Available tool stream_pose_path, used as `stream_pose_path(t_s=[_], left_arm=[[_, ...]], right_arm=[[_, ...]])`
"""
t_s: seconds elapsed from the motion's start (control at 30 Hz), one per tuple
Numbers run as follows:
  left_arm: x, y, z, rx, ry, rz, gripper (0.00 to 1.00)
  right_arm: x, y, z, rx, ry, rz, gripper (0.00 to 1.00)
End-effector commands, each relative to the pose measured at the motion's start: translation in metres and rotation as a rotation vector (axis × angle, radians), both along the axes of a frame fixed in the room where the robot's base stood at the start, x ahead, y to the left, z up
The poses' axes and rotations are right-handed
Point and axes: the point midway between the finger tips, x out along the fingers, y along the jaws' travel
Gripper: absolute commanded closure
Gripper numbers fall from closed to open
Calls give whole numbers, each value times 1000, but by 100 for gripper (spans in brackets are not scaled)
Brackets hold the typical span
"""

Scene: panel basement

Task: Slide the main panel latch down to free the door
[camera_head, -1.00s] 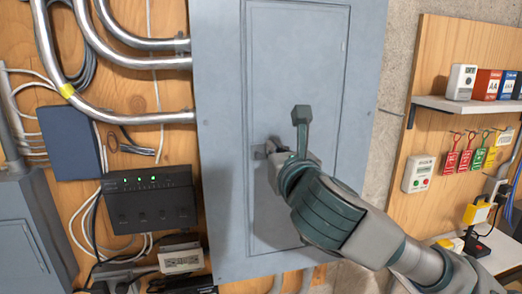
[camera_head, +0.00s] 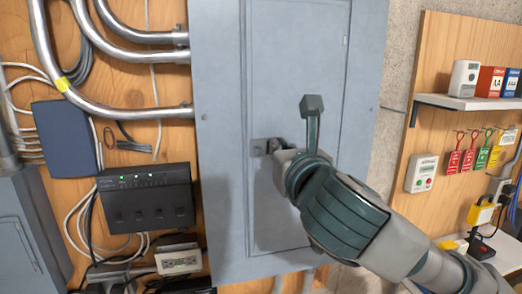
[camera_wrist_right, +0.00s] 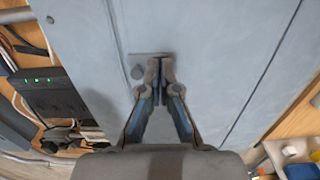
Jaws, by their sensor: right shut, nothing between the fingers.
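The main panel (camera_head: 220,200) is a tall grey metal box with a closed door (camera_head: 290,60). The small grey latch (camera_head: 260,147) sits at the door's left edge, about mid-height. My right gripper (camera_head: 279,146) is shut and empty, with its fingertips just right of the latch in the head view. My left gripper is out of view.
A black box with green lights (camera_head: 147,200) and metal conduits (camera_head: 130,115) are left of the panel. A shelf (camera_head: 460,102) and hanging coloured tags (camera_head: 468,158) are on the right. The door face above the latch is clear.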

Motion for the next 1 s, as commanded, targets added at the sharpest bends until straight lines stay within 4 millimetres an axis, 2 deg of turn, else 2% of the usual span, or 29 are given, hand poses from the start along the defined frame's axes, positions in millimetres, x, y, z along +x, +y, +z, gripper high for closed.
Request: stream_pose_path(t_s=[0.2,0.5,0.87,1.0], left_arm=[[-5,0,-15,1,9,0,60],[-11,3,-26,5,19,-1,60],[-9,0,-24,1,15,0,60],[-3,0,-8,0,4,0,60]], right_arm=[[-18,-6,-2,-1,-1,1,100],[-39,-13,-1,0,-1,0,100],[-42,-14,2,0,-2,0,100],[-48,-14,21,0,-12,0,100]])
